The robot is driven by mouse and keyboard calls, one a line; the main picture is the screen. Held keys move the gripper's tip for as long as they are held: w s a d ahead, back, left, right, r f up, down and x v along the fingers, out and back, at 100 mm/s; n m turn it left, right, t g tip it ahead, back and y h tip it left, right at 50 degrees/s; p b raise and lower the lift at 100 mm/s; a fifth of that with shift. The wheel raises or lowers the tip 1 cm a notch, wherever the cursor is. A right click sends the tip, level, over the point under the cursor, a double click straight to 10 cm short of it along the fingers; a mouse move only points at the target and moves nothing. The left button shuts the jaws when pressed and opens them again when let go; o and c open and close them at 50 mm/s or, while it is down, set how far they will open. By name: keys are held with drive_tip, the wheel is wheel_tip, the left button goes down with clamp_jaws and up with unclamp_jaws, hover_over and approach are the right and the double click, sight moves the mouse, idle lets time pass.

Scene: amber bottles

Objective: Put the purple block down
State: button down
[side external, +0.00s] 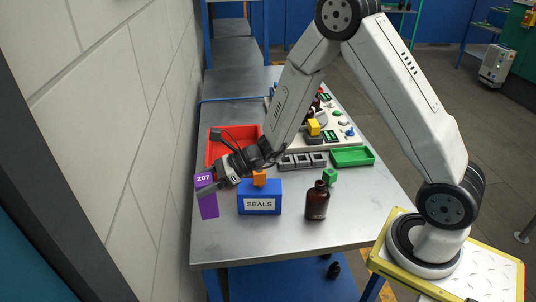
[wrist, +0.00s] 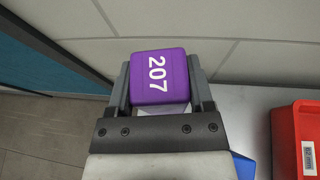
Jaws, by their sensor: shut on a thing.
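The purple block (side external: 207,199), marked 207, is at the left edge of the metal table in the side view. My gripper (side external: 207,186) is shut on it near its top. In the wrist view, the purple block (wrist: 158,77) sits between the two fingers of my gripper (wrist: 161,92), its numbered face toward the camera. In the side view the block hangs upright with a slight tilt. I cannot tell whether its lower end touches the table.
A blue SEALS box (side external: 260,198) stands right of the block, with an amber bottle (side external: 317,201) and small green block (side external: 330,177) beyond it. A red tray (side external: 226,134) and green tray (side external: 352,157) lie behind. The wall (side external: 150,130) is close on the left. The front table strip is bare.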

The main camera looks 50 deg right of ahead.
wheel_tip(320, 180, up, 13)
drive_tip(key=s+d+f+m+t+h, duration=0.1)
drive_tip(key=s+d+m+t+h, duration=0.35)
drive_tip(key=d, duration=1.15)
drive_tip(key=s+d+m+t+h, duration=0.1)
drive_tip(key=s+d+m+h, duration=0.55)
drive_tip(key=d, duration=0.95)
drive_tip(key=shift+f, duration=2.3)
drive_tip(key=w+d+f, duration=0.2)
drive_tip(key=w+f, duration=0.2)
drive_tip(key=w, duration=0.2)
drive_tip(key=w+d+f, duration=0.3)
drive_tip(key=w+f, duration=0.2)
drive_tip(key=w, duration=0.1)
drive_tip(key=shift+w+d, duration=0.15)
drive_tip(key=shift+d, duration=0.15)
drive_tip(key=shift+f, duration=0.25)
